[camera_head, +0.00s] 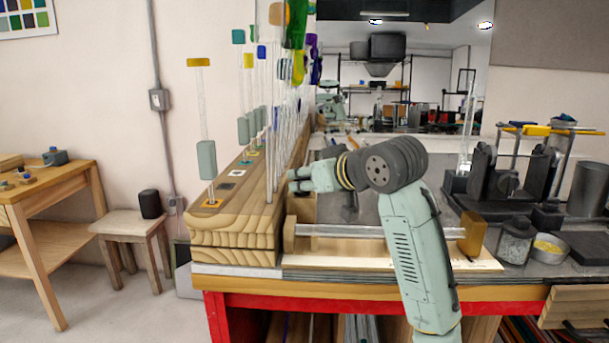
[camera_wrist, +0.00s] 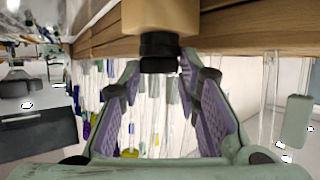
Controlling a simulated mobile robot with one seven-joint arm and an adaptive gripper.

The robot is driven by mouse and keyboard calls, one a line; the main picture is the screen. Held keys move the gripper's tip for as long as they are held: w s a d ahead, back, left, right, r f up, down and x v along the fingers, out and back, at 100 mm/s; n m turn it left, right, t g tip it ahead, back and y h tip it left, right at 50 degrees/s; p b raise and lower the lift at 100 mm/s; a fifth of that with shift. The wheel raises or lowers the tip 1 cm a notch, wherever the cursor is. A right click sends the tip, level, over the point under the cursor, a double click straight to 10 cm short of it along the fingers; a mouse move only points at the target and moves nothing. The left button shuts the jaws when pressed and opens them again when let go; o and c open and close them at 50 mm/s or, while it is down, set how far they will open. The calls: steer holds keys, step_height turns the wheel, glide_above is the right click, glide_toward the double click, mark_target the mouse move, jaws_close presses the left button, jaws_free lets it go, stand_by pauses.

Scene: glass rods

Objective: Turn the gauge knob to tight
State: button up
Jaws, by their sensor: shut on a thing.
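In the wrist view the gauge knob (camera_wrist: 160,48) is a short black cylinder. It sits against a tan block (camera_wrist: 160,14) at the top of the picture. My gripper (camera_wrist: 159,66), with purple-grey pads, has a fingertip on either side of the knob and is shut on it. In the head view my gripper (camera_head: 296,181) reaches left to the right side of the striped wooden rack (camera_head: 235,246). The knob is hidden behind the gripper there. I cannot read any loose or tight mark.
Tall glass rods (camera_head: 267,150) with coloured tags stand in the rack beside my gripper. A horizontal glass rod (camera_head: 350,231) lies below my arm, near an amber block (camera_head: 473,234). A jar (camera_head: 515,243) and dark fixtures crowd the bench's right side.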

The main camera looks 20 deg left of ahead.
steer(key=n+g+y, duration=0.1)
steer(key=n+g, duration=0.2)
steer(key=g, duration=0.1)
steer(key=w+n+g+y, duration=0.1)
steer(key=n+g, duration=0.1)
steer(key=shift+d+r+n+y, duration=0.1)
steer(key=shift+d+n+y, duration=0.15)
steer(key=shift+n+y, duration=0.05)
steer(key=n+g, duration=0.1)
steer(key=g, duration=0.1)
steer(key=n+g, duration=0.3)
steer(key=shift+w+n+g, duration=0.4)
steer(key=o, duration=0.8)
steer(key=shift+o, duration=0.2)
steer(key=v, duration=0.7)
steer(key=shift+w+r, duration=0.15)
